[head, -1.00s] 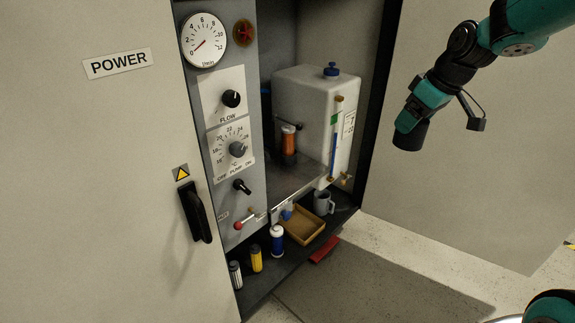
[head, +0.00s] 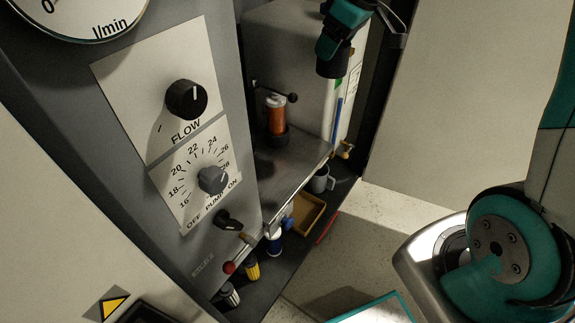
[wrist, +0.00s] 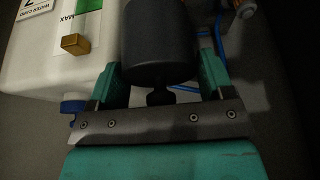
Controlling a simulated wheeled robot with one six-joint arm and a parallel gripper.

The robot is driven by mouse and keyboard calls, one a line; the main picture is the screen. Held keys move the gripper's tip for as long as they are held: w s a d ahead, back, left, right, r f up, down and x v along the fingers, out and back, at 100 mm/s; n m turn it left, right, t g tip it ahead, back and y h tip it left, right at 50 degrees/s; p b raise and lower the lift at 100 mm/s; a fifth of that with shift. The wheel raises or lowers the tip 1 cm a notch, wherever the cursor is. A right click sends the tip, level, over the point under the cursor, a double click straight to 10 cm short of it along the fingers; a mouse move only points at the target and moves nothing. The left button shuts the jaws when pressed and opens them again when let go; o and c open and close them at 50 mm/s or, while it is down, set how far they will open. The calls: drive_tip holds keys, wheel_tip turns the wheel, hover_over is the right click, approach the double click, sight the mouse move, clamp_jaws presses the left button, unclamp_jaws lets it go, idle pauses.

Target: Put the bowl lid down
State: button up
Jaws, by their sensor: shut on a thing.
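The bowl lid (wrist: 160,45) is a dark cylinder with a narrow knob, held between the two teal fingers of my gripper (wrist: 160,84) in the wrist view. In the head view my gripper (head: 335,42) points down, with the dark lid (head: 332,64) below its fingers. It hangs in the air in front of the white tank, above the shelf. An orange cartridge (head: 277,116) stands in a dark base on the shelf, to the left of and lower than the lid.
A tan tray (head: 308,214), a grey mug (head: 321,181), a blue-and-white bottle (head: 274,243), a yellow bottle (head: 252,269) and a striped bottle (head: 229,294) stand on the dark lower ledge. The cabinet's dark frame is right of the gripper.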

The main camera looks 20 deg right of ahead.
drive_tip(key=s+a+f+n+b, duration=0.1)
drive_tip(key=a+f+b, duration=0.15)
drive_tip(key=a, duration=0.25)
drive_tip(key=s+a+f+n+b, duration=0.1)
drive_tip(key=s+a+f, duration=0.15)
drive_tip(key=a, duration=0.25)
drive_tip(key=shift+g+y, duration=0.3)
drive_tip(key=shift+w+a+f+b, duration=0.15)
drive_tip(key=shift+f+b, duration=1.6)
drive_tip(key=shift+f, duration=3.4)
drive_tip(key=shift+w+a+f+b, duration=0.1)
drive_tip(key=shift+f+b, duration=1.6)
drive_tip(key=shift+f, duration=3.4)
drive_tip(key=shift+r, duration=0.1)
drive_tip(key=o, duration=0.5)
drive_tip(key=shift+f, duration=0.2)
drive_tip(key=o, duration=0.4)
